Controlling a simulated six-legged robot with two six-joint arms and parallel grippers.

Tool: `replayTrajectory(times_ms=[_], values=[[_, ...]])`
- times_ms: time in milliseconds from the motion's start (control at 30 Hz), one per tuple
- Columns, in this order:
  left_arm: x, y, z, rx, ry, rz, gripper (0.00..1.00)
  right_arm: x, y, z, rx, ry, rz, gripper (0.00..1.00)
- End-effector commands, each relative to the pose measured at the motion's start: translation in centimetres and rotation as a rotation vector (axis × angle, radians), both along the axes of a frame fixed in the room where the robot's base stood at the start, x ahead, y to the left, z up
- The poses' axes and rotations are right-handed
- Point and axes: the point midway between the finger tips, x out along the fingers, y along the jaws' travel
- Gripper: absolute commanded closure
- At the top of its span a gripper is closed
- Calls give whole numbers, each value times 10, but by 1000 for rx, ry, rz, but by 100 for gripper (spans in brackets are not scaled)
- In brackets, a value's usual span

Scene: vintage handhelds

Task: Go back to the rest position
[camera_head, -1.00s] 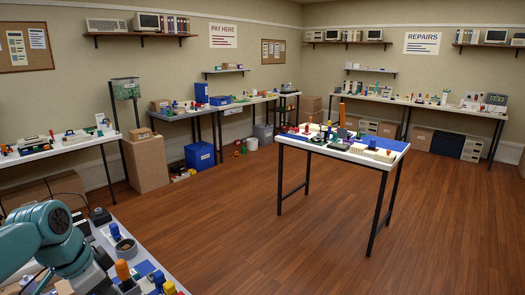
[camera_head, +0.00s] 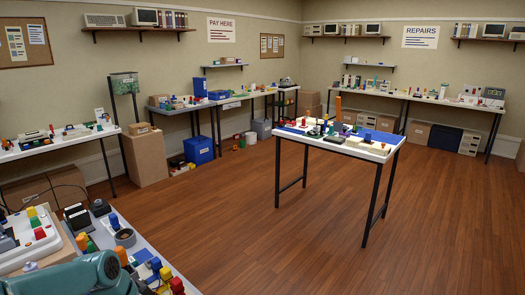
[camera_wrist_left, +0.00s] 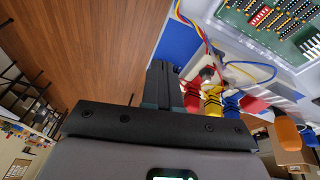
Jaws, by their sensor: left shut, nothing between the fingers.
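My left arm, teal, crosses the bottom left corner of the head view, over the near table (camera_head: 160,257); its gripper is not clearly visible there. In the left wrist view my left gripper (camera_wrist_left: 163,75) has its dark fingers together with nothing between them. Its tips are beside the table's edge, close to a row of red (camera_wrist_left: 191,97), yellow (camera_wrist_left: 213,101) and blue (camera_wrist_left: 231,105) pieces. I cannot tell whether they touch. My right gripper is in neither view.
A green circuit board (camera_wrist_left: 275,28) with loose wires lies by the fingers in the wrist view. A white device with coloured buttons (camera_head: 35,235) stands on the near table's left. A separate white table (camera_head: 355,147) stands mid-room. The wooden floor (camera_head: 250,235) between them is clear.

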Motion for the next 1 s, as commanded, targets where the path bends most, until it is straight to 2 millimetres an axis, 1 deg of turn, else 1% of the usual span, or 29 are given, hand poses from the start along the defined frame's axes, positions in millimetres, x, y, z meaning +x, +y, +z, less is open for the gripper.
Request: replayTrajectory(times_ms=[33, 67, 167, 200, 267, 300, 367, 400, 433, 500, 600, 633, 733, 900, 967, 1000], values=[[-5, -10, -23, -15, 25, 22, 100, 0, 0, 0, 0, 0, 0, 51], [-8, -16, -36, -24, 34, 40, 100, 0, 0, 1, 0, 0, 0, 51], [-26, -40, -88, -60, 83, 120, 100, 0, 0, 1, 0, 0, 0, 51], [-39, -52, -112, -77, 109, 161, 100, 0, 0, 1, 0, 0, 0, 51], [-64, -71, -150, -103, 152, 238, 100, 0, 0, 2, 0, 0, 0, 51], [-84, -83, -173, -118, 182, 291, 100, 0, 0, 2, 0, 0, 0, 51], [-116, -99, -201, -138, 224, 375, 100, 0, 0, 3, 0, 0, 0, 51], [-137, -108, -215, -147, 250, 425, 100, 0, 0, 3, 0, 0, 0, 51], [-152, -114, -224, -153, 267, 461, 100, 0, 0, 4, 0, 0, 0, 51], [-182, -124, -237, -163, 300, 536, 100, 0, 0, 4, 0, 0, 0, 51], [-211, -132, -247, -168, 329, 610, 100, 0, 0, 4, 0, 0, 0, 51], [-217, -133, -248, -169, 334, 625, 100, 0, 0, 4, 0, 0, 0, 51], [-225, -135, -249, -172, 340, 649, 100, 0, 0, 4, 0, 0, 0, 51], [-224, -135, -250, -172, 338, 651, 100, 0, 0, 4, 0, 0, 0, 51], [-224, -135, -250, -172, 338, 651, 100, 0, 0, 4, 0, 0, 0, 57], [-224, -135, -250, -172, 337, 650, 100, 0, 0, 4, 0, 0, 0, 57]])
